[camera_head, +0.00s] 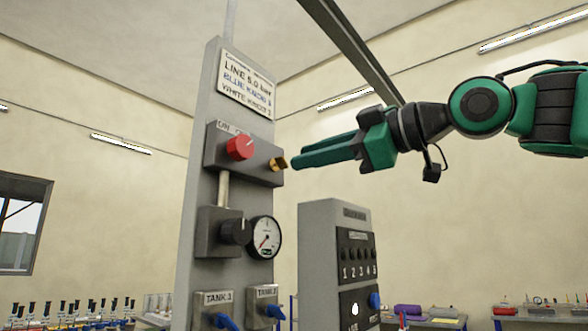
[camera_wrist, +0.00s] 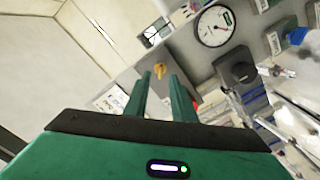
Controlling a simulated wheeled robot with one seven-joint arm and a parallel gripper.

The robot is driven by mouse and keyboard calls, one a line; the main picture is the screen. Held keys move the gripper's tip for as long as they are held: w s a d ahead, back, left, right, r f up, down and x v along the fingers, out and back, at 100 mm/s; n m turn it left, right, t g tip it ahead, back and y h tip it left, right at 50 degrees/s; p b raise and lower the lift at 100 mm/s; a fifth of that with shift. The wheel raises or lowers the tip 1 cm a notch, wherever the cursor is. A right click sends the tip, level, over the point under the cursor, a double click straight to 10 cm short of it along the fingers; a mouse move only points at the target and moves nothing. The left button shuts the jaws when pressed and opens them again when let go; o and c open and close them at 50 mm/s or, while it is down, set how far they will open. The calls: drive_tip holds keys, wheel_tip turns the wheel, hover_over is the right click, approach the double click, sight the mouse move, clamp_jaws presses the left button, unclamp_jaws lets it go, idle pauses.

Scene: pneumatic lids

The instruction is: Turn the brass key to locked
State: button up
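The brass key (camera_head: 279,163) sticks out of the right side of the grey box that carries the red knob (camera_head: 240,149). My gripper (camera_head: 296,161) is just to the right of the key, its fingers pointing at it. In the wrist view, the key (camera_wrist: 159,70) shows just past the fingertips, in line with the gap between them. My gripper (camera_wrist: 159,78) is open there, with nothing between its fingers. I cannot tell which marked position the key points to. The red knob is mostly hidden behind one finger in the wrist view.
Below the key are a black knob (camera_head: 235,232), a round gauge (camera_head: 264,237) and blue tank handles (camera_head: 226,321) on the grey column (camera_head: 200,170). A grey cabinet (camera_head: 320,240) with numbered switches stands below my gripper.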

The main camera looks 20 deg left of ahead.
sight(281, 163)
drive_tip(key=shift+x, duration=2.4)
drive_tip(key=shift+w, duration=0.1)
clamp_jaws()
